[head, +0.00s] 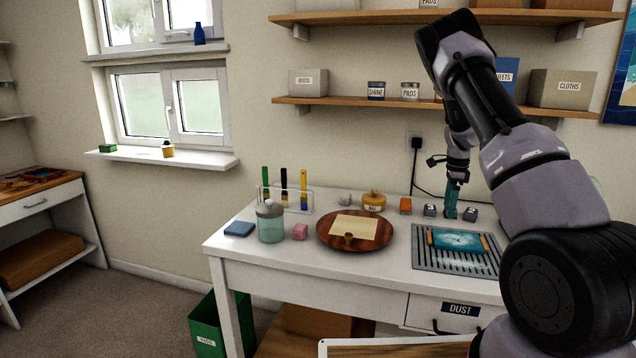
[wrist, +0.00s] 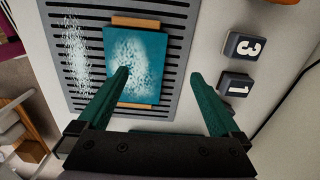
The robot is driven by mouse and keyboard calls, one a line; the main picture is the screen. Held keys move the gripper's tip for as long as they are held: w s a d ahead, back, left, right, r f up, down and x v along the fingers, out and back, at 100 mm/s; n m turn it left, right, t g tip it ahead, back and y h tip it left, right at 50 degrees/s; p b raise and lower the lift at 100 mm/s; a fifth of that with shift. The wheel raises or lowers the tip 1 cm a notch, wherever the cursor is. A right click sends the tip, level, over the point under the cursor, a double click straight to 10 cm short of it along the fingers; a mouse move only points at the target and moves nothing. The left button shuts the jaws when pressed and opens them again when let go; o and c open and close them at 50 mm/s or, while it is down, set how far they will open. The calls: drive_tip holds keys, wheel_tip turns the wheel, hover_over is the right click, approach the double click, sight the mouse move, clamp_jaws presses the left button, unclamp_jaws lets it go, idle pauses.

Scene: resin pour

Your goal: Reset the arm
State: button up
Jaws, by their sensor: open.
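My arm rises at the right in the head view, bent over the white table. My gripper (head: 453,199) points down above the back right of the table, behind the grey slotted grate. It also shows in the wrist view (wrist: 163,92), where its two teal fingers stand wide apart with nothing between them. A blue and white resin panel (head: 457,240) lies on wooden strips on the grate (head: 430,262).
A wooden round tray (head: 325,232) with a sandpaper sheet, a glass jar (head: 270,224), a pink block (head: 300,232) and a brush holder (head: 290,200) stand on the table (head: 290,262). A loaded shelf (head: 340,102) hangs behind the arm. A cable runs down the wall near the gripper.

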drive_tip(key=s+a+r+n+t+y, duration=0.1)
drive_tip(key=s+a+r+n, duration=0.1)
drive_tip(key=s+a+r, duration=0.45)
drive_tip(key=s+a+r+n+t+y, duration=0.1)
drive_tip(key=s+r+n, duration=0.2)
drive_tip(key=r, duration=0.7)
drive_tip(key=s+a+r+n+t+y, duration=0.1)
drive_tip(key=s+a+r+n, duration=0.15)
drive_tip(key=s+r, duration=0.45)
drive_tip(key=s+a+r+n+t, duration=0.1)
drive_tip(key=s+a+r+n, duration=0.1)
drive_tip(key=s, duration=0.4)
drive_tip(key=s+a+r+n+t, duration=0.1)
drive_tip(key=s+a+r+n, duration=0.2)
drive_tip(key=s, duration=0.4)
drive_tip(key=s+a+r+n+t+h, duration=0.1)
drive_tip(key=s+a+r+n+t, duration=0.1)
drive_tip(key=s, duration=0.5)
wheel_tip(320, 180, up, 2)
drive_tip(key=shift+s+a+r+n, duration=0.15)
drive_tip(key=shift+a+n, duration=0.3)
drive_tip(key=shift+n, duration=0.8)
